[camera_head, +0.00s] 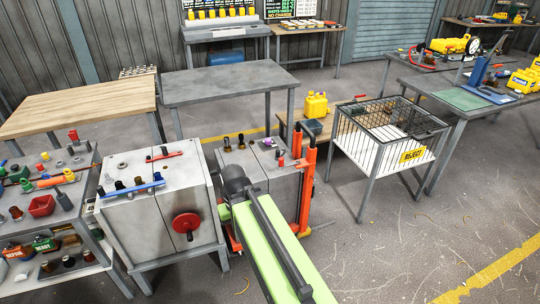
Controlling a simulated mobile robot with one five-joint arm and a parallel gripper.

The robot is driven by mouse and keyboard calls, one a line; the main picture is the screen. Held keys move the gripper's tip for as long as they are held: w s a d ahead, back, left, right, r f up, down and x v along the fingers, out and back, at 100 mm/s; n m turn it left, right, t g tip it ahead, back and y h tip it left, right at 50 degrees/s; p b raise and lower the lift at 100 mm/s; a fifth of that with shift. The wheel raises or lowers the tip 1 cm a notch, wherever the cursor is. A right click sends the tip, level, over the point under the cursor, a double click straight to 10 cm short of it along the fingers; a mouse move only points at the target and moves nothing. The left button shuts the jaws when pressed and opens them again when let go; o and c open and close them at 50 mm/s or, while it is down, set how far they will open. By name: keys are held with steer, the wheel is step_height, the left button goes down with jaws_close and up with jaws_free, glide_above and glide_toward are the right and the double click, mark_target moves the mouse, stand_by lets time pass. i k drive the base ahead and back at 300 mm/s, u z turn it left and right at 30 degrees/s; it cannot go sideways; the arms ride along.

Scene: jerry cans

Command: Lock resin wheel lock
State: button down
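A red handwheel (186,222) is on the front of a grey metal cabinet (135,226) at left centre. No label for resin is readable. My green and black arm (270,245) reaches up from the bottom of the picture, to the right of the wheel and apart from it. I cannot make out my gripper's fingers.
A second grey cabinet (262,165) stands behind my arm, beside an orange upright frame (307,180). A wire-topped reject bin (412,155) stands to the right. A cluttered bench (88,205) is at far left. The floor (400,245) at lower right is mostly clear.

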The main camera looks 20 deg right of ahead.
mark_target(278, 153)
steer(key=i, duration=1.65)
steer(key=u, duration=0.05)
